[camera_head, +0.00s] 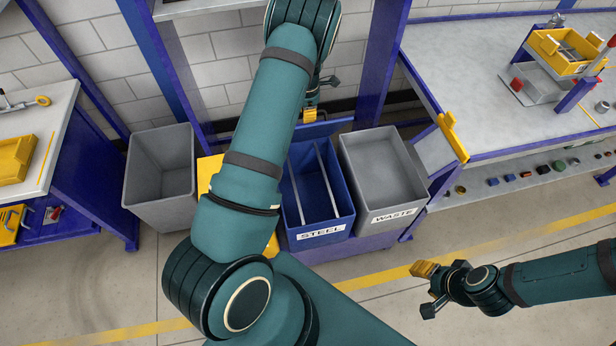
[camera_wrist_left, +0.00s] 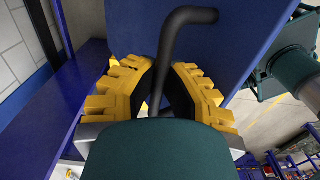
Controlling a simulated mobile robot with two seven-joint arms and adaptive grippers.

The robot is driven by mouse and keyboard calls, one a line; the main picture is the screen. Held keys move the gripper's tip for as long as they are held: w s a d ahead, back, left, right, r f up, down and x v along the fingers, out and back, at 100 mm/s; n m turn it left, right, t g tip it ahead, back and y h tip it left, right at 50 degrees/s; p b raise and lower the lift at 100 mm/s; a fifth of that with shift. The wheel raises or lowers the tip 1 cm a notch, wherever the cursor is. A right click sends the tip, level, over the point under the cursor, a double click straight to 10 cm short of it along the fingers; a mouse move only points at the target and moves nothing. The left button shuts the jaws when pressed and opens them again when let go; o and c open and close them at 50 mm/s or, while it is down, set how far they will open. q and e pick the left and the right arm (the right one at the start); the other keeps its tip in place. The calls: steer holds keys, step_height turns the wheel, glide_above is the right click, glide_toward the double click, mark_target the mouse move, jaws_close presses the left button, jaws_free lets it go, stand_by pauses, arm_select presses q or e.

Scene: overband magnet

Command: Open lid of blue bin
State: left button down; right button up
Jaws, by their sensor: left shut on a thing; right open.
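The blue bin (camera_head: 296,222) with the STEEL label stands in the middle of the head view. Its inside shows, with light bars running along it. Its blue lid (camera_head: 338,127) is raised at the bin's back edge; it also fills much of the left wrist view (camera_wrist_left: 235,38). My left gripper (camera_head: 309,116) is at the lid, partly covered by my arm. In the left wrist view its yellow fingers (camera_wrist_left: 160,88) are shut on the lid's dark bent handle (camera_wrist_left: 178,38). My right gripper (camera_head: 422,271) is open and empty over the floor at the right, apart from the bin.
A grey bin (camera_head: 391,170) labelled WASTE stands just right of the blue bin. Another grey bin (camera_head: 160,180) stands to the left, and a yellow bin (camera_head: 209,170) is mostly behind my left arm. A workbench (camera_head: 470,90) is at the right. The front floor is clear.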

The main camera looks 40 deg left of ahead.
arm_select(q)
steer(key=w+a+r+b, duration=0.1)
steer(key=w+a+r, duration=0.1)
steer(key=w+a, duration=0.2)
steer(key=shift+a+r, duration=0.15)
steer(key=shift+a, duration=0.25)
stand_by(0.5)
steer(key=shift+w+a, duration=0.2)
steer(key=c, duration=1)
jaws_free()
steer(key=shift+r, duration=0.1)
